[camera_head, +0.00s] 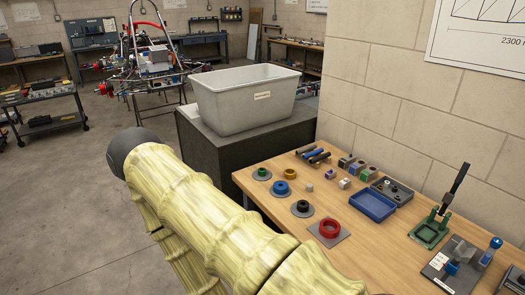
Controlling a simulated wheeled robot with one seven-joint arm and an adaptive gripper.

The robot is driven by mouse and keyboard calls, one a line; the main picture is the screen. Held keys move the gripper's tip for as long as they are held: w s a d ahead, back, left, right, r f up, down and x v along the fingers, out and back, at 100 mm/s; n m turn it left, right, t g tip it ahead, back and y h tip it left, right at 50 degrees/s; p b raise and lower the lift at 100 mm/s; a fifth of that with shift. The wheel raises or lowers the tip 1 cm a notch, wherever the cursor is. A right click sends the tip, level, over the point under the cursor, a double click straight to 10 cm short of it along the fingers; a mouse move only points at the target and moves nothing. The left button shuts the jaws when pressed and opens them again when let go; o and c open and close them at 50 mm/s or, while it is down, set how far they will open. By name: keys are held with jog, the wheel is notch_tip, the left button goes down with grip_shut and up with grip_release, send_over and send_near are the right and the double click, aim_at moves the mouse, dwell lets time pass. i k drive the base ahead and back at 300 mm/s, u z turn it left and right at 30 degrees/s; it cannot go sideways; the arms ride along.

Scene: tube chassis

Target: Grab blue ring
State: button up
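A blue ring (281,188) sits around a dark centre on a round grey base on the wooden workbench (395,240), near its left side. A green ring (262,172) lies behind it to the left and a gold ring (290,173) behind it to the right. A black ring (303,206) and a larger red ring (329,227) on a square grey plate are nearer, to the right. My yellow-covered arm fills the lower left, left of the bench; my gripper is not visible.
A blue open box (372,204), a green fixture (430,232) and small blocks occupy the bench's right and rear. A large grey bin (240,98) stands on a dark cabinet (235,157) beyond the bench. A block wall borders the right.

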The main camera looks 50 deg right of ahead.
aim_at(280, 187)
jog(key=z, duration=0.05)
jog(key=i, duration=0.9)
jog(key=z, duration=1.6)
